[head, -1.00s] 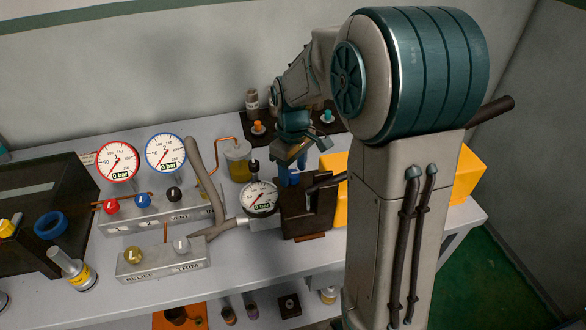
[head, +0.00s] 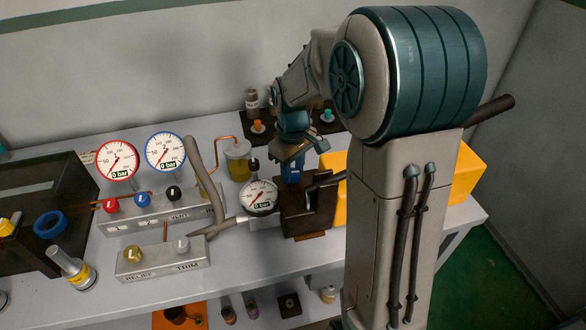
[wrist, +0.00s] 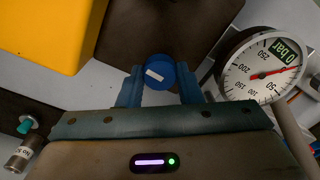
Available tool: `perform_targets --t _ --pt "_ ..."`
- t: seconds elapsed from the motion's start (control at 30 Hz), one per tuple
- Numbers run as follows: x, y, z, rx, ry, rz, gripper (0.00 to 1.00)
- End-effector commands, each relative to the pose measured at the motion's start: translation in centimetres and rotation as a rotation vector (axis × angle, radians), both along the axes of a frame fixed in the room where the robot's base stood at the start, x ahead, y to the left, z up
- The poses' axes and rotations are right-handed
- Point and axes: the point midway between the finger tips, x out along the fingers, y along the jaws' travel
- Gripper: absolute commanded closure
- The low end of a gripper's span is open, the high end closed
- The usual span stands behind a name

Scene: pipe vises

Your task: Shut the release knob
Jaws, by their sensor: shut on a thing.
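A round blue knob (wrist: 161,66) with a white bar mark shows in the wrist view, beside a dark brown block. I take it for the release knob; no label on it is readable. My gripper (wrist: 158,82) has its two blue fingers on either side of the knob and is shut on it. In the head view my gripper (head: 292,172) points down at the top of the dark brown block (head: 308,212). The knob itself is hard to tell from the blue fingers there.
A gauge (head: 260,196) reading 0 bar stands just left of the block. A yellow box (head: 333,163) is close on the right. Panels with knobs marked VENT (head: 174,194) and TRIM (head: 182,244) lie left. Small bottles stand behind.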

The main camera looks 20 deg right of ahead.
Motion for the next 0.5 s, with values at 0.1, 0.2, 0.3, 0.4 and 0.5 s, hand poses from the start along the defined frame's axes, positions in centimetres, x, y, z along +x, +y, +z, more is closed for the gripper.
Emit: perform_targets --t 0.1,0.2,0.3,0.4,0.5 --pt "0.03 0.03 0.00 0.000 -0.001 -0.080 0.91" --pt "0.03 0.02 0.00 0.000 -0.001 -0.165 0.91" --pt "0.02 0.07 0.01 0.000 -0.001 -0.257 0.91" --pt "0.02 0.02 0.03 0.000 -0.002 -0.354 0.91" --pt "0.04 0.06 0.04 0.000 -0.002 -0.449 0.91"
